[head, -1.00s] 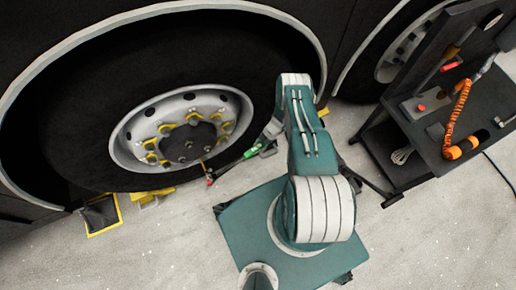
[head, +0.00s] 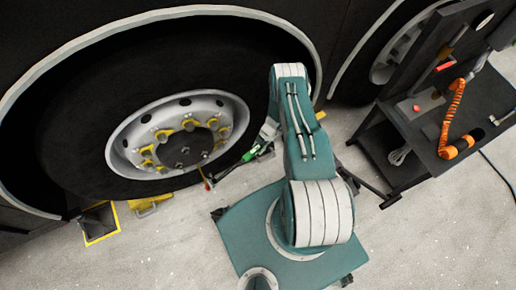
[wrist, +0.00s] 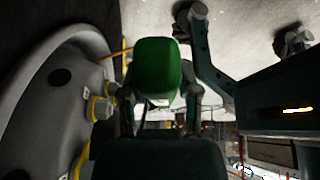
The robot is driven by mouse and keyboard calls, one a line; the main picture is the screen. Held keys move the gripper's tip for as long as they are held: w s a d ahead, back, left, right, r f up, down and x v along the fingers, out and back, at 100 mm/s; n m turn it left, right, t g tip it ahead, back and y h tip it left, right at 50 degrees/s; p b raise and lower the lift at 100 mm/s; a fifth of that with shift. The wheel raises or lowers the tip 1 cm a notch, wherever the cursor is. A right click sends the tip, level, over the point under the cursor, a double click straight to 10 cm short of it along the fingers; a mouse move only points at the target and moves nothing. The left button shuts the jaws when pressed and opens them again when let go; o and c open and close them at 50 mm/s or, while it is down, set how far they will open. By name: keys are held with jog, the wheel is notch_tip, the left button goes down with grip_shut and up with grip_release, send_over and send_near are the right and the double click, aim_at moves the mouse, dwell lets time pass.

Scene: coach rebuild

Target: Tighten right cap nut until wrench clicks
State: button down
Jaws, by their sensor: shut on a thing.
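The wheel hub (head: 170,153) has a dark centre with small light cap nuts (head: 186,149), ringed by yellow-marked nuts, in the head view. A wrench with a green handle (head: 250,154) slopes from my gripper (head: 264,147) down-left, ending near a thin upright piece with a red tip (head: 207,184). Whether the wrench sits on the right cap nut is too small to tell. In the wrist view, my gripper (wrist: 159,98) is shut on the green handle (wrist: 158,68). The wheel rim (wrist: 45,100) with yellow-marked nuts (wrist: 99,108) lies left of the handle; the wrench's working end is hidden.
A dark cart (head: 440,125) with an orange coiled hose (head: 453,115) stands at right, close to my arm. A yellow-edged chock (head: 100,223) and another yellow piece (head: 150,203) lie by the tyre. Pale floor is clear at the lower left.

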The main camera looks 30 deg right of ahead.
aim_at(259, 146)
jog(key=shift+d+r+h, duration=0.25)
jog(key=shift+r+h, duration=0.15)
jog(key=shift+r, duration=0.6)
jog(key=shift+d+r+h, duration=0.15)
jog(key=shift+r+h, duration=0.15)
jog(key=shift+r, duration=0.25)
